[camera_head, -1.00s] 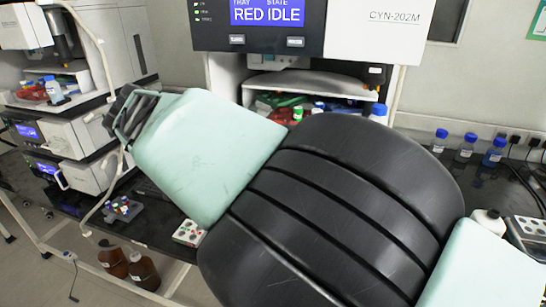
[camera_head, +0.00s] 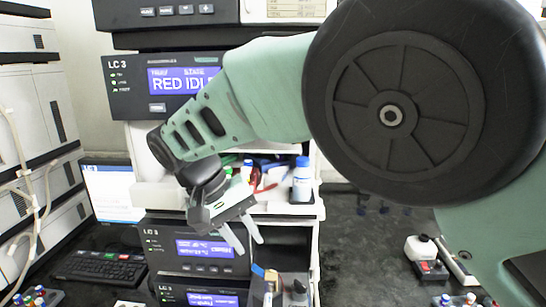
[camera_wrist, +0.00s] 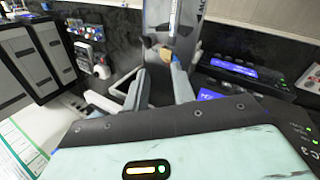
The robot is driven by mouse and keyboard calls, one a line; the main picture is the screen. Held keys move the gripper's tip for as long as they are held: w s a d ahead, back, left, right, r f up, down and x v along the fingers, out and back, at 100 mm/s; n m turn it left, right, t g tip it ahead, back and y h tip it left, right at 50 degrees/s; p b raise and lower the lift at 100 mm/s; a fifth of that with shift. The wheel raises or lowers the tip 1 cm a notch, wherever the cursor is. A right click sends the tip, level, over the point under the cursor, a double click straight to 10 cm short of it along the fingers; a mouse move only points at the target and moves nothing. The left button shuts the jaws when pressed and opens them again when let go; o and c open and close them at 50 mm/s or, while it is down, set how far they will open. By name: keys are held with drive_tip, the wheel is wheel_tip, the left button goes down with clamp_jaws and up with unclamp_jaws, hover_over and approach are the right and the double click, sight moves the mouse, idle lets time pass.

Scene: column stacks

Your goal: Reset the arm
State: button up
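My gripper (camera_head: 250,247) hangs in front of the instrument stack in the head view, below its open shelf, pointing down and to the right. Its two pale fingers are spread apart. In the wrist view my gripper (camera_wrist: 159,76) also shows open, with nothing held between the fingers. My arm stretches from the right side of the head view across the upper middle and bends down at the wrist.
The stack's upper module (camera_head: 185,82) reads "RED IDL", partly hidden by my arm. A blue-capped bottle (camera_head: 302,182) stands on the shelf. A keyboard (camera_head: 100,268) and monitor (camera_head: 112,190) are left.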

drive_tip(key=s+d+f+n+y, duration=0.2)
drive_tip(key=s+d+n+y, duration=0.2)
drive_tip(key=s+d, duration=1.6)
drive_tip(key=shift+s+n+y, duration=0.3)
drive_tip(key=shift+s+y, duration=0.45)
drive_tip(key=shift+y, duration=0.25)
